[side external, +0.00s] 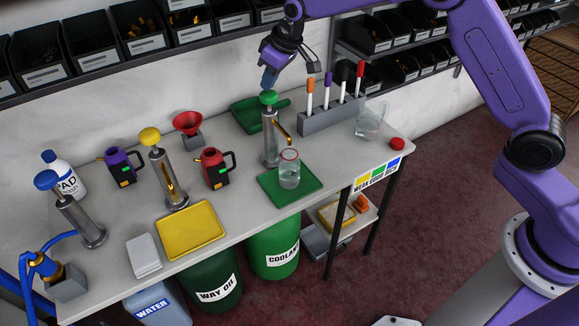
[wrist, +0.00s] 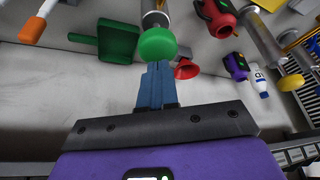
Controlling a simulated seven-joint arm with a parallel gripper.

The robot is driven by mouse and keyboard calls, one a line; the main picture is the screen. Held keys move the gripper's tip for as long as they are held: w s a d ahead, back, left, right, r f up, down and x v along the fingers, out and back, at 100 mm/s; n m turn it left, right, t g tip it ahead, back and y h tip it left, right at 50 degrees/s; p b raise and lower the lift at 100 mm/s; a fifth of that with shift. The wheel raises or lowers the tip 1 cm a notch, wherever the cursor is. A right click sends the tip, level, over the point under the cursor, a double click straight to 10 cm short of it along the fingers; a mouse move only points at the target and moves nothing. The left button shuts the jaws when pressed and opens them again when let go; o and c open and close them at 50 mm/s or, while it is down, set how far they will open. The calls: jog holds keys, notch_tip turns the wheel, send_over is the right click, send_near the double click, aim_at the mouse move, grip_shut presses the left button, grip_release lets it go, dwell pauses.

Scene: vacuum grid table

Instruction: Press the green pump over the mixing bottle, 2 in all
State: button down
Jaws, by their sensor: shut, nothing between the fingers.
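The green pump (side external: 270,140) is a metal cylinder with a green knob and a spout to the right, standing upright at the back of the table. Its green knob (wrist: 158,44) also shows in the wrist view. The mixing bottle (side external: 289,172), clear with a red rim and some liquid, stands on a green tray (side external: 272,203) below the spout. My gripper (side external: 269,80) is shut and empty, its blue fingertips just above the knob. In the wrist view the fingertips (wrist: 157,72) lie close to the knob; I cannot tell whether they touch it.
A yellow pump (side external: 160,170) and a blue pump (side external: 78,212) stand to the left. A red jug (side external: 215,168), a red funnel (side external: 187,124) and a green scoop (side external: 260,114) are nearby. A marker rack (side external: 331,117) and a clear jug (side external: 370,122) stand to the right.

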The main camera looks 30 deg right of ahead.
aim_at(269, 93)
jog(key=shift+f, duration=1.65)
jog(key=shift+r, duration=1.8)
jog(key=shift+f, duration=0.15)
jog(key=shift+f, duration=1.6)
jog(key=shift+r, duration=1.75)
